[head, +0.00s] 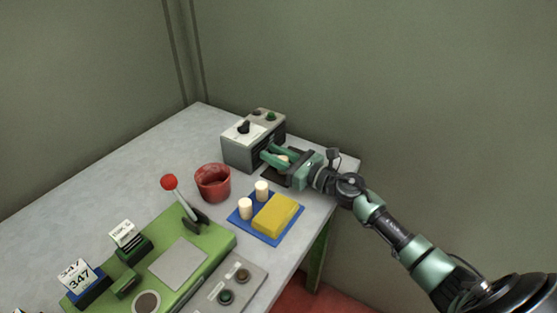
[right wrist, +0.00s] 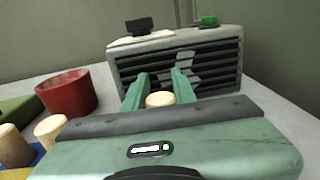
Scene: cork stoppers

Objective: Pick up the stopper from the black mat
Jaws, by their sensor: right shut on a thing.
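My right gripper (head: 276,157) reaches in from the right over the black mat (head: 270,180), in front of the grey box. In the right wrist view its two green fingers (right wrist: 160,92) are shut on a pale cork stopper (right wrist: 160,99), whose top shows between them. In the head view the stopper (head: 284,158) shows only as a small pale patch at the fingers. The gripper hides most of the mat, and I cannot tell whether the stopper touches it. My left gripper is not in view.
A grey vented box (head: 240,151) stands close beyond the fingers. A red cup (head: 213,184) stands to the left. A blue mat (head: 273,238) holds two pale stoppers (head: 262,190) and a yellow block (head: 275,212). A green machine (head: 215,238) with a red-knobbed lever is nearer. The table's back left is clear.

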